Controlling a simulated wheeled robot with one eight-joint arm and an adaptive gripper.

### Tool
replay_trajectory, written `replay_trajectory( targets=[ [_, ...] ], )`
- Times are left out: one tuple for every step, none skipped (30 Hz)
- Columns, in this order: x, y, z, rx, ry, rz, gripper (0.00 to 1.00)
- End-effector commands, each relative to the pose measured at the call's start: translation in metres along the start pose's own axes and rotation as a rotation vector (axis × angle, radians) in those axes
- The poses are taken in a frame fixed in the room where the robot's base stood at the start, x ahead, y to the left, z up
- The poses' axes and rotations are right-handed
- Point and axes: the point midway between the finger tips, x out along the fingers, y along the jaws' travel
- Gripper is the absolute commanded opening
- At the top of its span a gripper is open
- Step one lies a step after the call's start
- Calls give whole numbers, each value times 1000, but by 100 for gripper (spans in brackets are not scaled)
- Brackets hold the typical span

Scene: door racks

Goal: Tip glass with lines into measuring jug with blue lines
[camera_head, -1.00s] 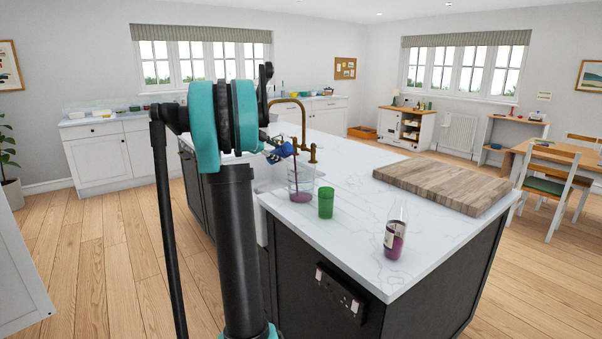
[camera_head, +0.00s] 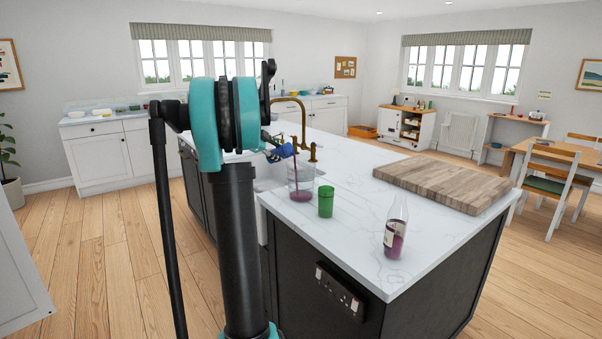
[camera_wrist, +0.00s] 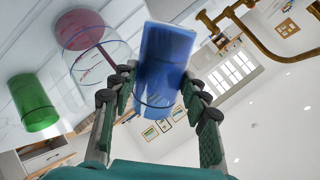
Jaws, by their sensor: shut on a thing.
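My gripper (camera_wrist: 160,78) is shut on a blue see-through glass (camera_wrist: 165,60), held tilted above the worktop. In the head view the glass (camera_head: 281,152) is small and partly hidden by my arm. Its lines are hard to make out. The clear measuring jug (camera_wrist: 98,62) stands upright beneath the glass's mouth, with purple liquid in its bottom. It also shows in the head view (camera_head: 308,179). A thin purple stream runs from the glass down into the jug.
A green cup (camera_head: 326,202) stands close to the jug, towards the front. A bottle with purple liquid (camera_head: 396,228) stands near the island's front corner. A wooden board (camera_head: 443,184) lies at the right. A brass tap (camera_head: 303,125) rises behind the jug by the sink.

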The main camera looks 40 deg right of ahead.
Motion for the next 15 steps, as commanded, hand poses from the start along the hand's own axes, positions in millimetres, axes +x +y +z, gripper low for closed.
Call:
replay_trajectory(
  targets=[
    [0,0,-1,4,-3,0,4],
    [0,0,-1,6,-4,0,4],
    [0,0,-1,9,-7,0,4],
    [0,0,-1,11,-9,0,4],
    [0,-1,-1,13,-11,0,4],
    [-1,-1,-1,16,-13,0,4],
    [-1,-1,-2,18,-15,0,4],
    [-1,-1,-2,20,-17,0,4],
    [-1,-1,-2,23,-19,-1,4],
    [-1,-1,-2,25,-21,-1,4],
    [-1,-2,-2,27,-22,-1,4],
    [-1,-2,-2,30,-24,-1,4],
    [-1,-2,-2,32,-26,-1,4],
    [-1,-2,-2,35,-28,-1,4],
    [-1,-2,-3,38,-30,-1,4]
  ],
)
